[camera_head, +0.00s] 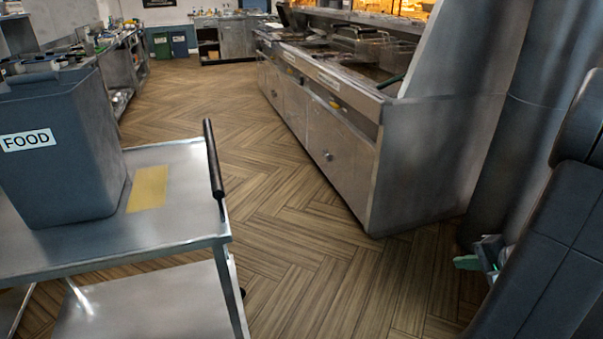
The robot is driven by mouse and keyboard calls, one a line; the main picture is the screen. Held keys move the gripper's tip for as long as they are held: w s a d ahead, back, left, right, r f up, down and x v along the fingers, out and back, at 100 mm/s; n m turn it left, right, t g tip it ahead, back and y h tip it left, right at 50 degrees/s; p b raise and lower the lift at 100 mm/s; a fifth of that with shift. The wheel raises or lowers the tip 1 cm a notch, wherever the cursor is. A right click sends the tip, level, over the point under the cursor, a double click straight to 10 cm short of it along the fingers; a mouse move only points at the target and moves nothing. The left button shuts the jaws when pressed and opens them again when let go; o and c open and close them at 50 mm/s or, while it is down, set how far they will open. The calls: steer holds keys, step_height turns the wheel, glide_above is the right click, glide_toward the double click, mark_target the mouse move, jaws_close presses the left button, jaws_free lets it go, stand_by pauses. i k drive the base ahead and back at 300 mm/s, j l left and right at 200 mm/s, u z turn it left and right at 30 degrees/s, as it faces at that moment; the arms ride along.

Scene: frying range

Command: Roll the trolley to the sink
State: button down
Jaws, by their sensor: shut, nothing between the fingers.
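The trolley (185,222) is a steel cart at the lower left, with a top shelf and a lower shelf (150,305). A black bar handle (213,160) runs along its right side. A dark grey bin (65,165) labelled FOOD stands on the top shelf, beside a yellow strip (148,188). What looks like my gripper (481,265), grey with green tips, shows at the lower right, partly hidden by my dark arm. It is shut and empty, well to the right of the handle and apart from it. I cannot make out a sink.
A steel fryer range (330,140) with baskets lines the right side. Counters (120,65) run along the left wall. A steel cabinet (235,40) and green and blue bins (179,44) stand at the back. The wooden floor (220,100) between is clear.

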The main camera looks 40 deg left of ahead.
mark_target(171, 201)
steer(key=i+j+u, duration=0.1)
steer(key=i+u, duration=0.15)
steer(key=u, duration=0.15)
steer(key=i+u, duration=0.2)
steer(key=u, duration=0.15)
steer(key=i+u, duration=0.25)
steer(key=u, duration=0.15)
steer(key=i+l+u, duration=0.1)
steer(key=i+u, duration=0.15)
steer(key=u, duration=0.15)
steer(key=i+u, duration=0.5)
steer(key=i+l+u, duration=0.15)
steer(key=i+u, duration=0.3)
steer(key=k, duration=0.05)
